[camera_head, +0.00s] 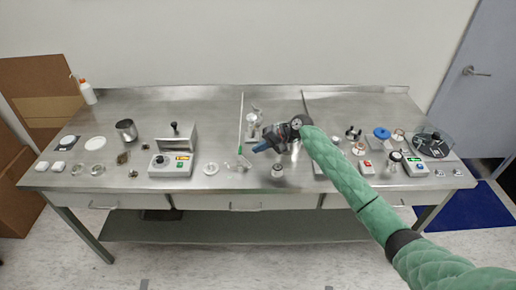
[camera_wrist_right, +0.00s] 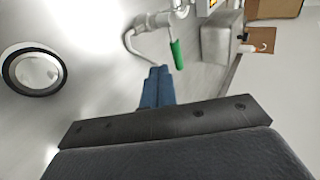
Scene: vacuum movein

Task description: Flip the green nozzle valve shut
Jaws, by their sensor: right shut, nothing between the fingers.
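The green nozzle valve (camera_wrist_right: 177,54) shows in the right wrist view as a green lever on a pale curved nozzle (camera_wrist_right: 136,42). It lies just beyond and slightly right of my fingertips, with a small gap. In the head view the lever is a tiny green spot (camera_head: 239,150) left of my right gripper (camera_head: 259,148). That gripper has blue fingers, is shut and empty, and reaches in from the right over the middle of the bench. Whether the valve is open or shut is too small to tell. My left gripper is not in view.
A small metal cylinder (camera_head: 278,171) stands below my gripper. Several instruments fill the right side, with a dark round tray (camera_head: 431,145).

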